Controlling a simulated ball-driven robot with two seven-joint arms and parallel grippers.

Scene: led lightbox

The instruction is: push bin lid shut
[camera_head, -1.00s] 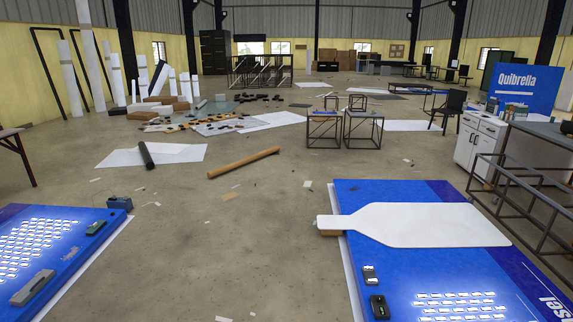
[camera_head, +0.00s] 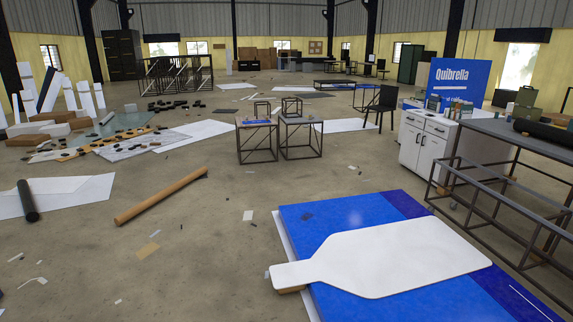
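I see no bin that I can make out for certain, and no bin lid. A white cabinet (camera_head: 424,146) with drawers and doors stands at the right, and small items lie on its top. Neither of my grippers shows in the head view, so I cannot tell whether they are open or shut.
A blue panel (camera_head: 330,212) lies at the front right with a white bottle-shaped board (camera_head: 385,257) on it. A grey metal table (camera_head: 520,135) stands at the right. A brown tube (camera_head: 160,197) and a black roll (camera_head: 28,201) lie at left. The front-left floor is mostly clear, with scraps.

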